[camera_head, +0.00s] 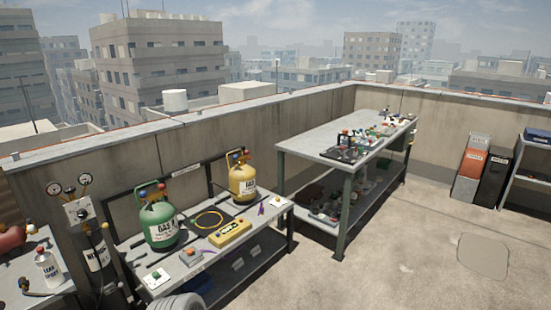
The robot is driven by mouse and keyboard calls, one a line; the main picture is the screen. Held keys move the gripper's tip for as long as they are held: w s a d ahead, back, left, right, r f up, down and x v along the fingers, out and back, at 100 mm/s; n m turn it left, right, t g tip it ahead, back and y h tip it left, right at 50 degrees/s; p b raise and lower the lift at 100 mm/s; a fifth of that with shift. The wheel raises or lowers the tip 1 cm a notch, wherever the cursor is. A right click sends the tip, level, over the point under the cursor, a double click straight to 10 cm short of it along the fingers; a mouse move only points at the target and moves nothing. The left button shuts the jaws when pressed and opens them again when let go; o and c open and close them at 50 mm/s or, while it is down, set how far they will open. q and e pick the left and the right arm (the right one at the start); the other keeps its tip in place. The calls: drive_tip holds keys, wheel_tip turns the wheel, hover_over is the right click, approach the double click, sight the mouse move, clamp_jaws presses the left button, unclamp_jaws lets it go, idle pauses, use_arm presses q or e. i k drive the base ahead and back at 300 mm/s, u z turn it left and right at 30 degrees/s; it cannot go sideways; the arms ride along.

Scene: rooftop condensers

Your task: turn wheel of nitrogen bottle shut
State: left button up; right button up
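The nitrogen bottle (97,260) appears to be the dark cylinder with a white, partly readable label at the lower left. It stands upright between the left bench and the middle bench. A pale panel (78,212) with two round gauges rises just above and behind it. Small yellow-tipped fittings (104,227) show near its top. I cannot make out the bottle's wheel clearly or tell whether it is open or shut.
A low bench (262,240) holds a green gas bottle (159,224), a yellow one (242,183) and a yellow meter (230,233). A cluttered workbench (310,143) stands behind.

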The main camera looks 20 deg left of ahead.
sight(70, 191)
drive_tip(key=u, duration=0.9)
drive_tip(key=i, duration=1.4)
drive_tip(key=u, duration=1.3)
